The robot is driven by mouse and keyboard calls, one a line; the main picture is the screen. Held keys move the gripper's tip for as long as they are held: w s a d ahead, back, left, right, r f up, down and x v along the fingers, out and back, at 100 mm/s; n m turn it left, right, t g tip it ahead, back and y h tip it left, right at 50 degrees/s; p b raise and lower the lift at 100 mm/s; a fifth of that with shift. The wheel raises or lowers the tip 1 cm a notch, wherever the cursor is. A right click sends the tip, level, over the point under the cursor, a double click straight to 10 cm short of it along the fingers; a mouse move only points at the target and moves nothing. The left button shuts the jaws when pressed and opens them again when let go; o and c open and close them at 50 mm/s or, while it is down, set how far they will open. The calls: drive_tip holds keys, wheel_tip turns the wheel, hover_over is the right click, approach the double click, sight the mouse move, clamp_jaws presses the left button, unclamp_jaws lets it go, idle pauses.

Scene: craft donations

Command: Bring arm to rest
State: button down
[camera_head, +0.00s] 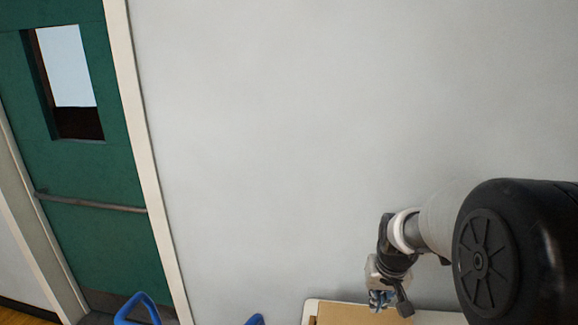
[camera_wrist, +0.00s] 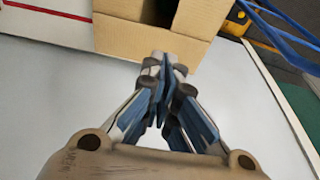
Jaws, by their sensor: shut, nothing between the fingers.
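My gripper (camera_wrist: 160,85) is shut and empty in the wrist view, its blue-grey fingers together. It points toward an open cardboard box (camera_wrist: 125,32) on a white surface (camera_wrist: 60,110). In the head view my gripper (camera_head: 380,298) hangs down at the lower right, on my bent arm. Part of the cardboard box (camera_head: 350,314) shows just below and left of it, cut off by the bottom edge. I cannot tell whether the gripper touches the box. The inside of the box is dark.
A green door (camera_head: 95,235) with a push bar and window stands at the left of the head view. A plain grey wall (camera_head: 270,150) fills the middle. Blue bars (camera_head: 135,305) show at the bottom left. A yellow and black item (camera_wrist: 236,20) lies beyond the box.

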drive_tip(key=s+a+r+t+b, duration=0.1)
drive_tip(key=s+a+r, duration=0.25)
drive_tip(key=s, duration=0.25)
drive_tip(key=s+a+r+b, duration=0.1)
drive_tip(key=s+a+r, duration=0.1)
drive_tip(key=s+r, duration=0.4)
drive_tip(key=s+a+n+b, duration=0.1)
drive_tip(key=s+a, duration=0.1)
drive_tip(key=s, duration=1.2)
drive_tip(key=shift+s+a+f+n+t, duration=0.15)
drive_tip(key=shift+a+f+n+t, duration=0.15)
drive_tip(key=shift+a+f+n, duration=0.1)
